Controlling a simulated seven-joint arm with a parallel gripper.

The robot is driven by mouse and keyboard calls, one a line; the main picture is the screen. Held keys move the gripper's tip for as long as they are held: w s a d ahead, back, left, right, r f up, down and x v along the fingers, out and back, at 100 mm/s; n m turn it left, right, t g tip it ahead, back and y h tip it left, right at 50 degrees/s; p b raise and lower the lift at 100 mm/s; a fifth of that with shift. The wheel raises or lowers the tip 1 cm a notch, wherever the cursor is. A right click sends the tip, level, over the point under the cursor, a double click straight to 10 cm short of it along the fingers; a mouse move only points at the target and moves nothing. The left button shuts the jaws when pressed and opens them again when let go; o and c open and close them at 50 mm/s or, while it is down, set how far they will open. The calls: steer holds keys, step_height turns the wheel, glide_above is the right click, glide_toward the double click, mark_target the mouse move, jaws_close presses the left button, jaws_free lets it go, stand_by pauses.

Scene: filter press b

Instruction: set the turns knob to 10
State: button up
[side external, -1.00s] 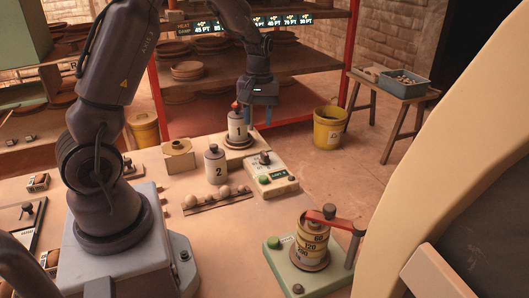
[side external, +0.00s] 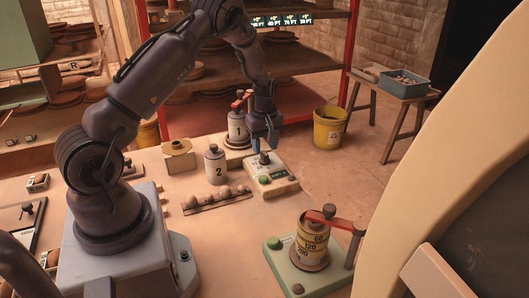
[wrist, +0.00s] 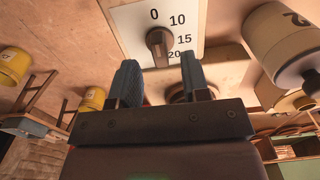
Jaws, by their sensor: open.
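The turns knob (wrist: 158,40) is a dark grip on a white dial plate (wrist: 200,20) marked 0, 10, 15 and 20. In the side external view the knob (side external: 264,158) stands on a pale control box (side external: 282,186) with a green button. My gripper (side external: 267,148) is above the knob, fingers down. In the wrist view my gripper (wrist: 158,72) is open, its blue fingers apart and empty, with the knob showing beyond the gap between them.
Canister 1 (side external: 236,127) stands close behind the box, canister 2 (side external: 215,167) to its left. A row of round pieces (side external: 218,193) lies in front. A green-based press with a red handle (side external: 325,216) stands nearer right. A yellow bucket (side external: 329,130) is on the floor.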

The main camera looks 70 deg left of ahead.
mark_target(264, 160)
steer(key=shift+f, duration=1.5)
steer(key=shift+c, duration=0.4)
jaws_close()
steer(key=shift+m, duration=0.3)
steer(key=m, duration=0.4)
steer(key=shift+r, duration=0.1)
steer(key=shift+m, duration=2.5)
